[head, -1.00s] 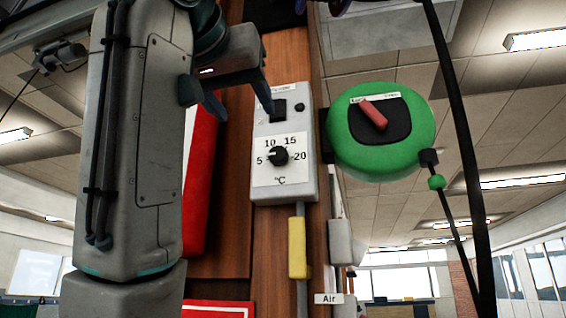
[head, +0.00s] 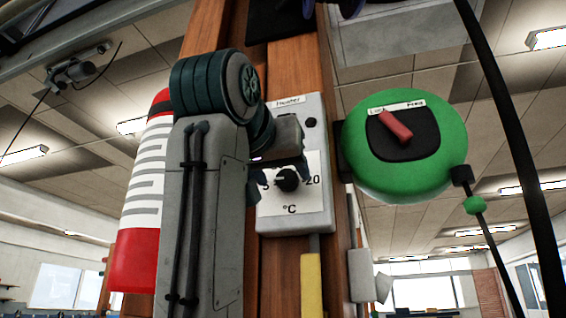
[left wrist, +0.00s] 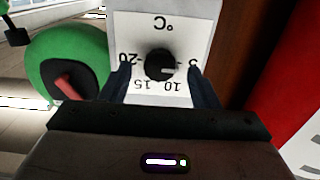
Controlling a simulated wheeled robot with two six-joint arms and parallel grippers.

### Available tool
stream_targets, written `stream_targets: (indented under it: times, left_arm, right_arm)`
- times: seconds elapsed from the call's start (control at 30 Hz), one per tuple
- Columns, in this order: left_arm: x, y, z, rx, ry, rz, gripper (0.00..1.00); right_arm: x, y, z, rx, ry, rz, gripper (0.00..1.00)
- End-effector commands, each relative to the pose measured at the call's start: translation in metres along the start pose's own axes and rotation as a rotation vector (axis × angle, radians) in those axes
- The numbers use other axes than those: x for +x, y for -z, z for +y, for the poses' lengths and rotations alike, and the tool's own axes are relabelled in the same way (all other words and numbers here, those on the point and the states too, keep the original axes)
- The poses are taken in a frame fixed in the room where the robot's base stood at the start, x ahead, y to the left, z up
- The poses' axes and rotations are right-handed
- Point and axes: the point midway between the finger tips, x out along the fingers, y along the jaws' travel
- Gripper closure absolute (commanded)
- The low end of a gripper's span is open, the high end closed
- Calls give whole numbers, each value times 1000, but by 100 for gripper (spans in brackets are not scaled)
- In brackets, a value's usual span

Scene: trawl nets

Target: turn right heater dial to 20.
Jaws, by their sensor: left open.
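The heater box (head: 300,222) is a pale grey panel on the wooden post, with a "Heater" label, a °C scale and a black dial (head: 287,179). In the left wrist view, upside down, the dial (left wrist: 159,65) has its pale mark pointing near 5, away from 20. My left gripper (head: 280,181) is open in front of the panel. In the left wrist view its fingers (left wrist: 160,84) are on either side of the dial, with gaps visible; depth to it is unclear. In the head view the gripper hides 10, 15 and the switch. My right gripper is not in view.
A green round box (head: 435,165) with a red lever (head: 396,127) is right of the heater. A red and white cylinder (head: 135,255) is on the left behind my arm. A yellow sleeve (head: 311,285) and a black cable (head: 520,150) hang nearby.

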Motion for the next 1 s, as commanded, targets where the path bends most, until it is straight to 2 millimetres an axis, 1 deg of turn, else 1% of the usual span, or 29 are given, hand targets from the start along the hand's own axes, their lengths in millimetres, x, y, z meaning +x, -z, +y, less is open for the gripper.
stream_targets:
  times: [0.03,0.17,0.27,0.47,0.5,0.67,0.7,0.73,1.0]
  left_arm:
    - [6,2,0,0,0,-1,44]
    - [16,1,0,1,1,0,44]
    - [19,1,0,1,1,2,44]
    - [19,0,0,1,1,2,44]
    - [19,0,0,1,1,2,46]
    - [19,0,0,0,1,2,78]
    - [19,0,0,0,1,2,86]
    - [19,0,0,0,0,2,89]
    - [19,-1,0,23,1,2,89]
  right_arm:
    - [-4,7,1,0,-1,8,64]
    - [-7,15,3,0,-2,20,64]
    - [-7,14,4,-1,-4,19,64]
    - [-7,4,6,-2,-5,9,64]
    - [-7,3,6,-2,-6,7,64]
    - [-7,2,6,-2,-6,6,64]
    - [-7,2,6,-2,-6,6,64]
    - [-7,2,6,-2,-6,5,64]
    - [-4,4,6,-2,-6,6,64]
